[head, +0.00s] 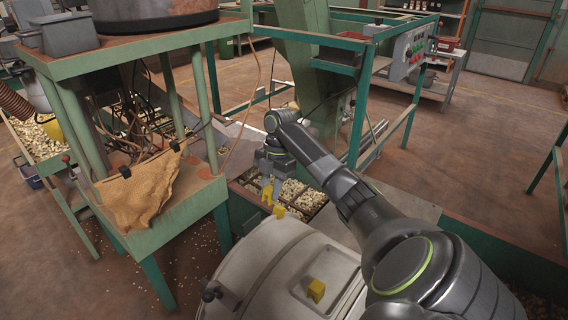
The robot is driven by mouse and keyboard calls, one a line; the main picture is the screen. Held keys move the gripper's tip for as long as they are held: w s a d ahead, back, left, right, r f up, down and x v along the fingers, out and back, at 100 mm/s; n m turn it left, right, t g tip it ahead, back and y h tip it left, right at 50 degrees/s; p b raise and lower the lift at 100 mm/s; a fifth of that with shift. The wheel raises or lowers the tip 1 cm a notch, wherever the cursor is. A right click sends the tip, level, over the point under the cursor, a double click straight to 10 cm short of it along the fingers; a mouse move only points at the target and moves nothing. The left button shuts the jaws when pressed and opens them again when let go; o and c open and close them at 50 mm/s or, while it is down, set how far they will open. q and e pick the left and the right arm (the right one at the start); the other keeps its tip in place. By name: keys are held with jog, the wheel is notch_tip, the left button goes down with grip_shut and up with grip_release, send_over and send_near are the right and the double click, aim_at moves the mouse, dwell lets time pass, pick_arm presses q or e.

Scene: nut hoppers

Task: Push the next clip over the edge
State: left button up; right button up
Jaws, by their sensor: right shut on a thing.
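My right gripper (268,187) comes in from the right and points down above the far rim of the pale round drum lid (255,258). It is shut on a small yellow clip (266,196). A second yellow clip (279,211) sits just below it at the lid's far edge; I cannot tell whether the two touch. A third yellow clip (316,290) stands on the lid's square panel, nearer to me. Two black clips (125,172) (174,146) hold a tan cloth on the green stand at left. My left gripper is not in view.
Trays of nuts (298,194) lie behind the drum, close to my right gripper. The green stand (180,205) rises left of the drum. A green rail frame (358,120) stands behind my right arm. Scattered nuts lie on the floor at left.

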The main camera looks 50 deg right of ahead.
aim_at(267, 219)
jog(key=shift+d, duration=0.2)
jog(key=shift+f, duration=0.15)
jog(key=shift+a+f+b, duration=0.3)
jog(key=shift+f+b, duration=0.05)
jog(key=shift+b, duration=0.25)
jog(key=shift+a+f+b, duration=0.1)
jog(key=shift+f+b, duration=0.4)
jog(key=shift+f, duration=0.05)
jog(key=shift+b+x, duration=1.7)
jog(key=shift+x, duration=0.05)
jog(key=shift+f, duration=0.2)
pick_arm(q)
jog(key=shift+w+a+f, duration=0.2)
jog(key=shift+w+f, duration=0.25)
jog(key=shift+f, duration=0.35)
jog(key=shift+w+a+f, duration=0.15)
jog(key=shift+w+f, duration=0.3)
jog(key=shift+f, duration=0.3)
pick_arm(e)
jog(key=shift+a+f, duration=0.15)
jog(key=shift+f, duration=0.2)
